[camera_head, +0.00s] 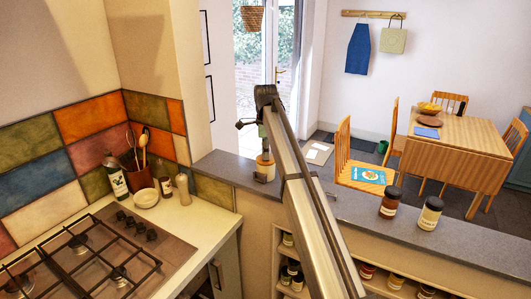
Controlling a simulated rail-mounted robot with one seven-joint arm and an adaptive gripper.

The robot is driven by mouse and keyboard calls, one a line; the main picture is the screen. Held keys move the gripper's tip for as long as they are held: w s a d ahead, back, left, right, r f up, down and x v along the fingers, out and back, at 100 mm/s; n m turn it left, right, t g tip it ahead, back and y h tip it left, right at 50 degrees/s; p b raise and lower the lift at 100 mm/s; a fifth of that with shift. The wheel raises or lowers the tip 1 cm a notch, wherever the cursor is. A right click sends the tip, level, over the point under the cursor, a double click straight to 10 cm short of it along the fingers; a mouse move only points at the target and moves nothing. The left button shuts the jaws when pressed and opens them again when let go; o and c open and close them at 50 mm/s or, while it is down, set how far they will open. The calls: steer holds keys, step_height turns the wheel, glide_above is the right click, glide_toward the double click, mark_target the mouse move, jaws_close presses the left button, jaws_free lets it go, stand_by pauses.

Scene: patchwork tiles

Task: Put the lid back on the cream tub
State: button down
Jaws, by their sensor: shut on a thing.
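The lid is right at the top of the tub. I cannot tell whether the two touch or a thin gap remains between them.
Two dark-lidded jars, one (390,203) and another (430,213), stand on the grey ledge (340,208) to the right. A gas hob (85,262), a bottle (116,180), a utensil pot (140,181) and a white bowl (146,198) are at left. The ledge between tub and jars looks clear.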

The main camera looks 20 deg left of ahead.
steer(key=c, duration=1)
jaws_free()
steer(key=shift+o, duration=0.2)
steer(key=o, duration=0.5)
steer(key=shift+r, duration=0.1)
steer(key=shift+r+p, duration=1.55)
steer(key=shift+r, duration=1.85)
